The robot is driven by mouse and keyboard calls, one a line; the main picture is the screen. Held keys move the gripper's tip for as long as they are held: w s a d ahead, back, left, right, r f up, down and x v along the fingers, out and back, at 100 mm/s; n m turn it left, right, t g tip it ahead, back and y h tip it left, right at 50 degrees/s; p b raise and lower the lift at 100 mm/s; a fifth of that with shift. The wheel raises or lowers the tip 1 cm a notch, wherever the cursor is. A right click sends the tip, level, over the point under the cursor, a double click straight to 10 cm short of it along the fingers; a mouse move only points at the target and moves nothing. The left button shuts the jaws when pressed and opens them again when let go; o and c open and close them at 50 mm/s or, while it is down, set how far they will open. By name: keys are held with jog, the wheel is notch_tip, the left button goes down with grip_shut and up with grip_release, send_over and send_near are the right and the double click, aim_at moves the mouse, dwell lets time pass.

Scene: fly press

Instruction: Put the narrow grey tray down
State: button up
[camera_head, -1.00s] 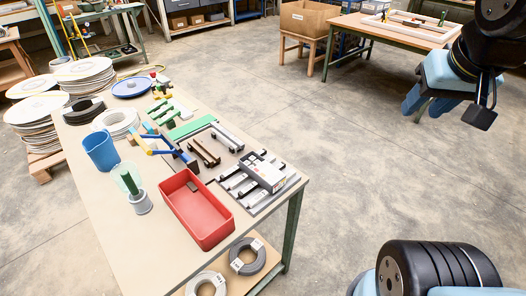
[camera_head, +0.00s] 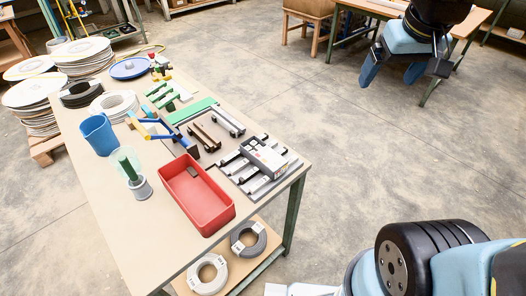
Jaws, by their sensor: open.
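The narrow grey tray (camera_head: 266,157) rests near the right edge of the workbench, on top of a grey rack with silvery bars (camera_head: 246,176). Small light and dark pieces show in or on the tray, too small to make out. My gripper (camera_head: 392,76) hangs in the air at the upper right, over the floor and well apart from the bench. Its two fingers are spread and nothing is between them.
On the bench stand a red bin (camera_head: 196,196), a blue cup (camera_head: 99,134), a clear container with a green item (camera_head: 130,167), and green and brown parts. Cable reels (camera_head: 75,52) are stacked at left. A table with a box (camera_head: 308,8) stands behind. The floor right of the bench is clear.

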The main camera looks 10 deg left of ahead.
jog(key=shift+o, duration=0.3)
jog(key=w+a+f+n+g, duration=0.1)
jog(key=w+a+f+n, duration=0.1)
jog(key=a, duration=0.4)
jog(key=w+a+f+n+g, duration=0.1)
jog(key=w+a+f, duration=0.2)
jog(key=a+f, duration=0.1)
jog(key=shift+w+a+f+n, duration=0.3)
jog(key=shift+w+a+n, duration=0.1)
jog(key=shift+a, duration=0.5)
jog(key=n+g, duration=0.2)
jog(key=n, duration=0.1)
send_over(263, 152)
notch_tip(263, 152, down, 10)
jog(key=shift+n, duration=0.3)
jog(key=f, duration=0.8)
jog(key=shift+w+a+f, duration=0.1)
jog(key=shift+w+f, duration=0.1)
jog(key=shift+w, duration=0.1)
jog(key=shift+s+f, duration=0.15)
jog(key=shift+f, duration=1.25)
jog(key=shift+s+f, duration=0.1)
jog(key=shift+f, duration=1.25)
jog(key=c, duration=1.3)
